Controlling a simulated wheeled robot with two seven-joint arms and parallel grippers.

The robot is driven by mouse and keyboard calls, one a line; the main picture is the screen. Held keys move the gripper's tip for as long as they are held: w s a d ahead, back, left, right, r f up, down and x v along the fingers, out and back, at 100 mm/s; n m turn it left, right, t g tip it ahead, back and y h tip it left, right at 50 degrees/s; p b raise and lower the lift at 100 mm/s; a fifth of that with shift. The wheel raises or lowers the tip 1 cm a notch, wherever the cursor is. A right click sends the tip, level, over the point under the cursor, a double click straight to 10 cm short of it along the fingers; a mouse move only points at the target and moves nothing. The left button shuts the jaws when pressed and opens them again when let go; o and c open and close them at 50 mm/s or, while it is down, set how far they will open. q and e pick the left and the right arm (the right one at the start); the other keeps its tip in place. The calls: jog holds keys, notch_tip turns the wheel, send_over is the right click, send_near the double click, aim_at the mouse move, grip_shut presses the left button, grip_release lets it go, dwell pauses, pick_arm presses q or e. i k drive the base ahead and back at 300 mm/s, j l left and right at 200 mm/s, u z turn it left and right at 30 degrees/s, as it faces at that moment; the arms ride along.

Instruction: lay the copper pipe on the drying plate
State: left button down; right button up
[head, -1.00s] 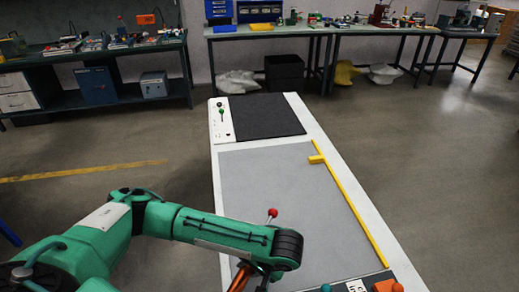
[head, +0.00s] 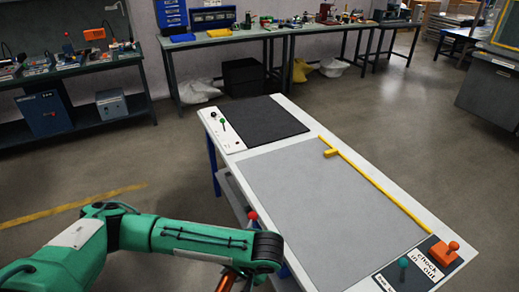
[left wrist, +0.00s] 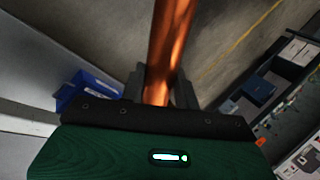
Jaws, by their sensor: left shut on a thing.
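The copper pipe (left wrist: 170,45) runs up through the left wrist view, and its far end is cut off by the top edge. My left gripper (left wrist: 158,92) is shut on it, with a dark finger on either side. In the head view only a short piece of the pipe (head: 228,281) shows under my left wrist, beside the bench's near left edge. A dark plate (head: 264,123), probably the drying plate, lies bare at the far end of the white bench, well beyond the gripper. My right gripper is not in view.
A grey mat (head: 320,200) covers the bench's middle and is clear. A yellow strip (head: 375,185) with a short stub runs along its right side. A white panel with knobs (head: 222,130) is left of the dark plate. An orange knob (head: 444,252) stands at the near right corner.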

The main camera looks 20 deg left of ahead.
aim_at(255, 119)
jog(key=i+j+z, duration=0.2)
jog(key=j, duration=0.5)
jog(key=j+z, duration=0.2)
jog(key=j, duration=0.45)
jog(key=i+j+z, duration=0.2)
jog(key=j, duration=0.55)
jog(key=i+j+z, duration=0.1)
jog(key=j, duration=0.3)
jog(key=i+j+z, duration=0.15)
jog(key=j, duration=0.25)
jog(key=i+j+z, duration=0.1)
jog(key=j, duration=0.3)
jog(key=i+j+z, duration=0.15)
jog(key=j, duration=0.3)
jog(key=i+j+z, duration=0.1)
jog(key=i+j, duration=0.25)
jog(key=i, duration=0.2)
